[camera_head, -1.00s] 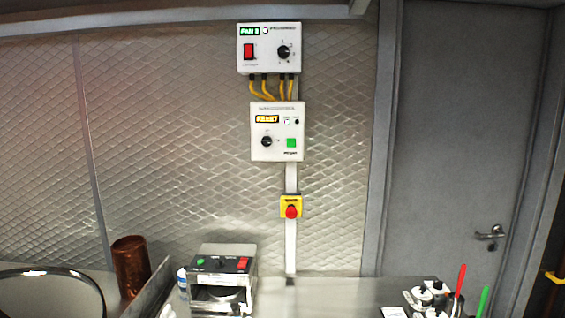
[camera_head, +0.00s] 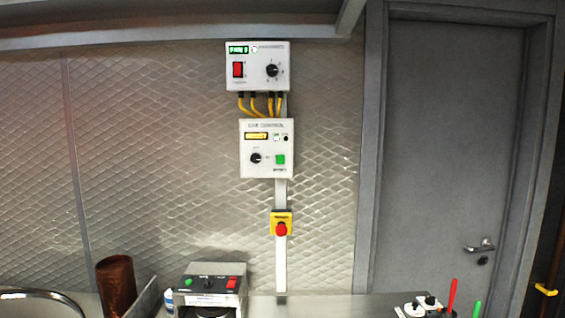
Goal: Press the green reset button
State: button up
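A small square green button (camera_head: 280,159) sits at the lower right of the white control box (camera_head: 267,170) on the quilted metal wall. The box also carries a yellow display (camera_head: 256,136) and a black knob (camera_head: 255,158). I take this button for the reset button, but its label is too small to read. Another green button (camera_head: 189,283) is on the machine (camera_head: 212,284) on the counter below. My gripper is not in view.
An upper box (camera_head: 257,82) with a red switch (camera_head: 238,69) joins the control box by yellow cables. A red emergency stop (camera_head: 281,229) hangs below. A copper cup (camera_head: 117,284) stands at left. A grey door (camera_head: 453,150) is at right.

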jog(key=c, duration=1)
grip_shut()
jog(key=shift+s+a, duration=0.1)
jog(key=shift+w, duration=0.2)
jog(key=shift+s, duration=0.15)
